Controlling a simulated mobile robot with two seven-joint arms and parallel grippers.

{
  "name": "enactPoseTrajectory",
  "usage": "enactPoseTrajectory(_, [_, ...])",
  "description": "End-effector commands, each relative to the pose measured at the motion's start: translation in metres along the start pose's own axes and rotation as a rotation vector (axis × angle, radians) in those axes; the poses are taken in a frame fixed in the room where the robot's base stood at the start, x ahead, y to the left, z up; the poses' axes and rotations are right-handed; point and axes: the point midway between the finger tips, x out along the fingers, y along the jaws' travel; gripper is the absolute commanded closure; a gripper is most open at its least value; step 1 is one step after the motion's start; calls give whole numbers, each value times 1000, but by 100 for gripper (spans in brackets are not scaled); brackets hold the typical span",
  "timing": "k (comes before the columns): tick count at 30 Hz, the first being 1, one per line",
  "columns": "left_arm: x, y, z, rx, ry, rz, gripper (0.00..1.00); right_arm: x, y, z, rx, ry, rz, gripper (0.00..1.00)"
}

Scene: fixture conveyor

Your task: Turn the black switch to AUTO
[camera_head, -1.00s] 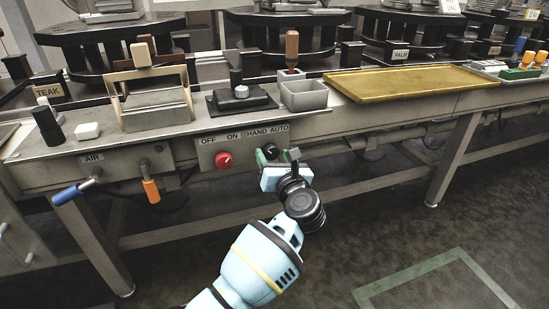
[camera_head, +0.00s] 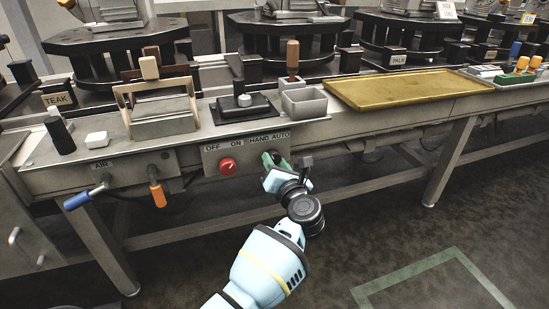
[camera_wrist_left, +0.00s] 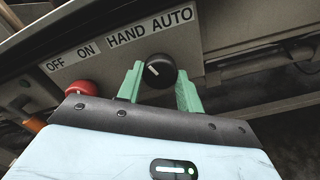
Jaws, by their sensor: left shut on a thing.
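The black switch (camera_wrist_left: 159,71) is a round knob with a white line, below the HAND and AUTO labels (camera_wrist_left: 150,27). In the left wrist view its line points up and left, towards the HAND side. My left gripper (camera_wrist_left: 160,84) has its green fingers on either side of the knob and is shut on it. In the head view the left gripper (camera_head: 277,160) is at the right part of the switch panel (camera_head: 246,158) and mostly hides the knob. My right gripper is not in view.
A red knob (camera_head: 227,166) sits left of the switch, under OFF and ON. Blue (camera_head: 77,200) and orange (camera_head: 158,195) handled levers hang further left. A grey bin (camera_head: 304,104) and a yellow tray (camera_head: 400,88) stand on the bench above. Open floor lies in front.

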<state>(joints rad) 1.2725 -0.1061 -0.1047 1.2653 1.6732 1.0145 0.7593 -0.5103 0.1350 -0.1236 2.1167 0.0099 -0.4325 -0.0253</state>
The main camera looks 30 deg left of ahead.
Motion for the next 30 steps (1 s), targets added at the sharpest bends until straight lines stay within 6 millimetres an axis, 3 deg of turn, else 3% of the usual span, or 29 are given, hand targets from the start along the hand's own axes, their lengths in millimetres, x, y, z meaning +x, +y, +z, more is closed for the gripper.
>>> enactPoseTrajectory(12, [-1, 1, 2, 398, 3, -2, 86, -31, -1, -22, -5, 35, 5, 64])
enactPoseTrajectory(30, [-1, 0, 1, 922, 2, -2, 86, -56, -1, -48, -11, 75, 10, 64])
